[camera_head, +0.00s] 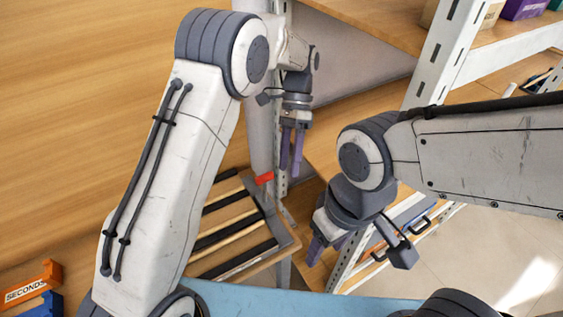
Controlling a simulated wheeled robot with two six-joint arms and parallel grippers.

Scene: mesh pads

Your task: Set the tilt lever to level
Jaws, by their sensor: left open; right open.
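A small red piece (265,178), perhaps the end of the tilt lever, shows at the upper right edge of a tilted slatted wooden rack (228,262). My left gripper (290,165) points down, just above and right of the red piece. Its purple fingers are apart with nothing between them. My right gripper (318,250) is lower and to the right, beside the right end of the rack, open, with no object visible in it. My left arm hides the left part of the rack. The lever's full shape and angle cannot be told.
A perforated metal post stands behind my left gripper. A shelf unit (438,55) with boxes is at the upper right. A blue surface (300,303) lies at the bottom. Orange (40,280) and blue bins are at the lower left. Open floor (500,250) lies at right.

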